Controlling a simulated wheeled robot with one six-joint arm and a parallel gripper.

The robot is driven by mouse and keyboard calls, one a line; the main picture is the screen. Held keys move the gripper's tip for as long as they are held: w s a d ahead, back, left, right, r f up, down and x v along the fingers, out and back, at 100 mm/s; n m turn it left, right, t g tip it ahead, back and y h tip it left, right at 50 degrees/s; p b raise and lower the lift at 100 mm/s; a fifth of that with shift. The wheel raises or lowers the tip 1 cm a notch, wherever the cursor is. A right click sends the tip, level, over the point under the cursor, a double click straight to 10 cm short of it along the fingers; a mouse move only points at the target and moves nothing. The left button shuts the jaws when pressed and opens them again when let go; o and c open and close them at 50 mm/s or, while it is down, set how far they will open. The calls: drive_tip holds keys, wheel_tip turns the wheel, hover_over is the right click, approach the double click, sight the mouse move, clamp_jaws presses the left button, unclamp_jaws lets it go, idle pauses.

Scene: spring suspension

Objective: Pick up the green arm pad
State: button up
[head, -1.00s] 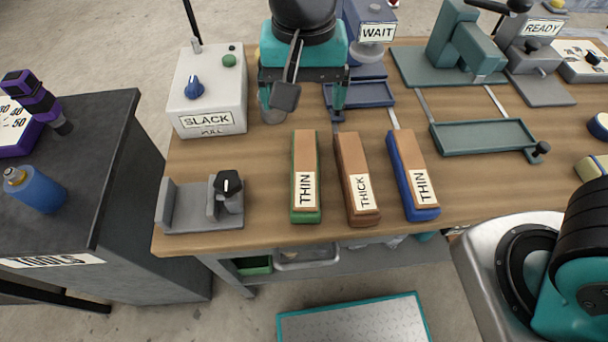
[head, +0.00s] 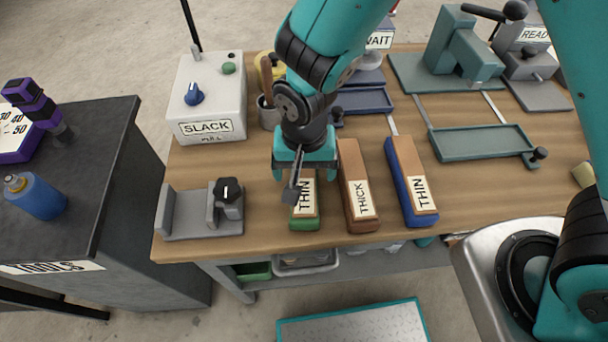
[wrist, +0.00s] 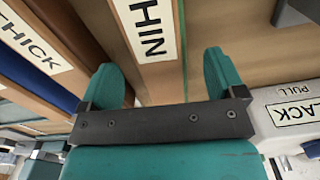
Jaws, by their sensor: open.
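The green arm pad (head: 305,224) is a long block with a green base, a tan top and a THIN label. It lies on the wooden bench, left of two similar pads. My gripper (head: 304,182) is over it in the head view and hides its far part. In the wrist view the pad's labelled top (wrist: 152,35) shows between and beyond the two teal fingers of my gripper (wrist: 172,75). The fingers are apart with nothing held between them. I cannot tell the exact height of the fingertips above the pad.
A brown THICK pad (head: 362,218) and a blue THIN pad (head: 422,214) lie close on the right. A grey clamp fixture (head: 190,226) with a black knob stands on the left. The SLACK box (head: 208,100) and a cup with tools (head: 268,114) stand behind.

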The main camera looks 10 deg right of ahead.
drive_tip(key=shift+f, duration=0.9)
drive_tip(key=c, duration=1.1)
drive_tip(key=shift+r, duration=0.1)
